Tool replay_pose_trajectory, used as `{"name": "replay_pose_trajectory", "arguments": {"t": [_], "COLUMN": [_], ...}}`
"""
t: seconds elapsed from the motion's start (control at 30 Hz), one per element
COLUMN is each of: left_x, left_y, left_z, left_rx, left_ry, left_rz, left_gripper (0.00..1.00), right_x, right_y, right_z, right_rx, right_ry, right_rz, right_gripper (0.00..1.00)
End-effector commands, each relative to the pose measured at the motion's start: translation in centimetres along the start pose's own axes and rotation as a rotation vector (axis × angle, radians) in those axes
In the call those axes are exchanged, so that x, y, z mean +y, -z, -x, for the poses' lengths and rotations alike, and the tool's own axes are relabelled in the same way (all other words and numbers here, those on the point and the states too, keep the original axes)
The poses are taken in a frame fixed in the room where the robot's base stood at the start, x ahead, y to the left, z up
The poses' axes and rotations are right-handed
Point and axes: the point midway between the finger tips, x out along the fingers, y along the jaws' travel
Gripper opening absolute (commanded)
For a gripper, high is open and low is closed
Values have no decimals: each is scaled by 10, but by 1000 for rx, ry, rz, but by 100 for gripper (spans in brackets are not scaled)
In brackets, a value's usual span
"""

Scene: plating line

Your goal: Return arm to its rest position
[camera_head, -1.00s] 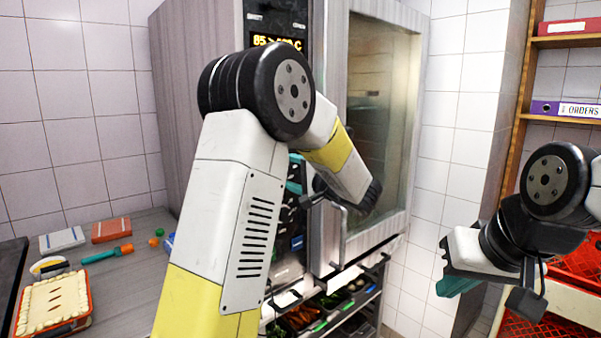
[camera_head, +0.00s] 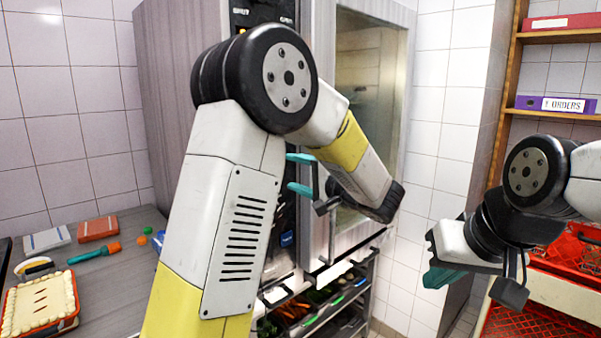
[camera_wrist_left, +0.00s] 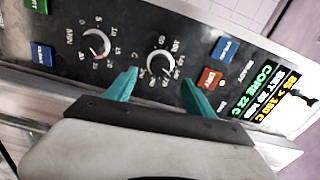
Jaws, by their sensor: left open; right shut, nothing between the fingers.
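My left arm crosses the middle of the head view, with its large black joint in front of the oven (camera_head: 325,95). My left gripper (camera_head: 299,174) shows two teal fingers, apart and empty, by the oven's control panel. In the left wrist view the open fingers (camera_wrist_left: 158,80) point at the control panel (camera_wrist_left: 128,45), with its two dials and several coloured buttons. I cannot tell whether they touch it. My right gripper (camera_head: 443,277) is at the right, shut with nothing in it, its teal fingers pointing left and down.
The oven's glass door (camera_head: 365,70) looks shut. A rack (camera_head: 318,308) with trays of vegetables is below it. On the left counter are a pie (camera_head: 40,303), a teal-handled brush (camera_head: 95,254) and small boxes. Red crates (camera_head: 560,250) and a shelf (camera_head: 560,112) stand at the right.

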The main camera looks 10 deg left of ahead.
Motion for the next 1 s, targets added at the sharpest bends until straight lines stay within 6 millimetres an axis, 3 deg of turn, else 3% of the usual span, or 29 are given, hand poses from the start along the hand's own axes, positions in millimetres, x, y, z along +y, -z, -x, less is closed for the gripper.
{"name": "replay_pose_trajectory", "arguments": {"t": [0.27, 0.37, 0.53, 0.6, 0.73, 0.83, 1.0], "left_x": [0, 4, 29, 44, 66, 76, 72], "left_y": [-8, -39, -140, -178, -226, -244, -246], "left_z": [-4, -14, -17, -4, 38, 76, 130], "left_rx": [-17, -80, -248, -293, -318, -291, -182], "left_ry": [-21, -112, -463, -634, -931, -1128, -1351], "left_rz": [-1, -7, 19, 59, 188, 330, 607], "left_gripper": [63, 63, 63, 63, 63, 63, 63], "right_x": [0, 0, 0, 0, 0, 0, 0], "right_y": [0, 0, 0, 0, 0, 0, 0], "right_z": [0, 0, 0, 0, 0, 0, 0], "right_rx": [0, 0, 0, 0, 0, 0, 0], "right_ry": [0, 0, 0, 0, 0, 0, 0], "right_rz": [0, 0, 0, 0, 0, 0, 0], "right_gripper": [0, 0, 0, 0, 0, 0, 0]}}
